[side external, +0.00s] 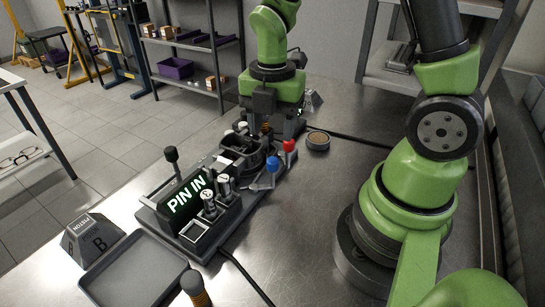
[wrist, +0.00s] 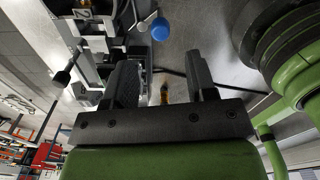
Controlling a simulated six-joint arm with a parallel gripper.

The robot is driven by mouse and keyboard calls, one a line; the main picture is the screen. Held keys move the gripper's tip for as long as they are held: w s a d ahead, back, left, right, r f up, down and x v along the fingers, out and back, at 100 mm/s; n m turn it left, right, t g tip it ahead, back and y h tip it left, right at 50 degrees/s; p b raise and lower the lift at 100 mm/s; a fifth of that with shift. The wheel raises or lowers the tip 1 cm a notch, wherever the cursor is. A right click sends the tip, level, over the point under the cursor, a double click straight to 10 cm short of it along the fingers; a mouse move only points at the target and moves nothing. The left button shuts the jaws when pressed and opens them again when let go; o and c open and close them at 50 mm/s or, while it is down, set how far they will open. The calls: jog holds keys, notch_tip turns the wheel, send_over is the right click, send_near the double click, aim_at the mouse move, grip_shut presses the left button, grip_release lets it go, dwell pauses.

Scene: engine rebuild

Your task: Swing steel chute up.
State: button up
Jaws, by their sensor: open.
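The dark fixture (side external: 190,222) with a lit "PIN IN" display stands on the steel bench. A blue ball (side external: 271,163) and a red ball (side external: 289,146) stick out on its right side. A grey sloped piece (side external: 262,182) below the blue ball may be the steel chute; I cannot tell for sure. My gripper (side external: 264,124) is over the far end of the fixture, its fingertips partly hidden. In the wrist view my gripper (wrist: 160,72) is open, with nothing held between its fingers. The blue ball (wrist: 161,29) lies beyond the fingertips, apart from them.
A black-knobbed lever (side external: 171,155) rises at the fixture's left. A shallow grey tray (side external: 150,268) and a block marked B (side external: 90,241) are in front. A round tin (side external: 318,141) sits behind, right of the fixture. Bare bench (side external: 310,215) lies between fixture and my base.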

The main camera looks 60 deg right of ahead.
aim_at(273, 159)
notch_tip(273, 159, down, 8)
jog(key=shift+r, duration=0.2)
jog(key=c, duration=0.9)
